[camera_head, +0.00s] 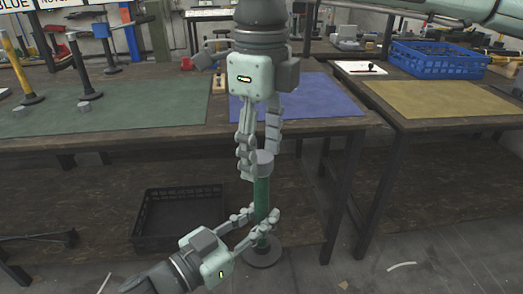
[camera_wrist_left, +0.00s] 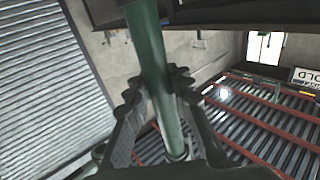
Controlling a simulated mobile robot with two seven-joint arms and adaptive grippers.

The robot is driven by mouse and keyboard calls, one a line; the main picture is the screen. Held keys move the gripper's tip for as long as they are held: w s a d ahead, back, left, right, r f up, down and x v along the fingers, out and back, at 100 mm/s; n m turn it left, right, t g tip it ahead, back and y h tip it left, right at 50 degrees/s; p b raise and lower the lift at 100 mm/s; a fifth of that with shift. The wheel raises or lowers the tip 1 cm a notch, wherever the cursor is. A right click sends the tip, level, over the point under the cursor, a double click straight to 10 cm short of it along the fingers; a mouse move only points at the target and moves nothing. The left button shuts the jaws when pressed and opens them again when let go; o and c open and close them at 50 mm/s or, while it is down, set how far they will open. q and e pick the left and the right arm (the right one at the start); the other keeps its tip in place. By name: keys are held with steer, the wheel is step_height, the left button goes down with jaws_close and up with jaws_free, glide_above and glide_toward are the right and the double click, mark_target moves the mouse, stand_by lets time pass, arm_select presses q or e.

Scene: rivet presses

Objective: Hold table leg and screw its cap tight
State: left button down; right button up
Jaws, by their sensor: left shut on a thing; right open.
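A green table leg (camera_head: 261,198) stands upright in front of the workbench, with a dark round base (camera_head: 262,257) at its lower end. My left gripper (camera_head: 256,220) is shut on its lower part. In the left wrist view the leg (camera_wrist_left: 148,45) runs between the two fingers of that gripper (camera_wrist_left: 157,85). A grey cap (camera_head: 264,160) sits at the leg's top; how tight it is cannot be told. My right gripper (camera_head: 260,160) points down from above, open, its fingertips beside the cap. Whether they touch it is unclear.
The bench behind bears a green mat (camera_head: 140,105) with a yellow-topped leg (camera_head: 17,65) and small grey caps (camera_head: 84,106), and a blue mat (camera_head: 310,98). A black crate (camera_head: 178,215) lies below. At right are a yellow mat (camera_head: 440,98) and a blue crate (camera_head: 435,62).

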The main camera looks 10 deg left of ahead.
arm_select(q)
steer(key=shift+r, duration=0.1)
arm_select(e)
step_height(320, 180, up, 12)
steer(key=shift+f, duration=0.2)
stand_by(0.5)
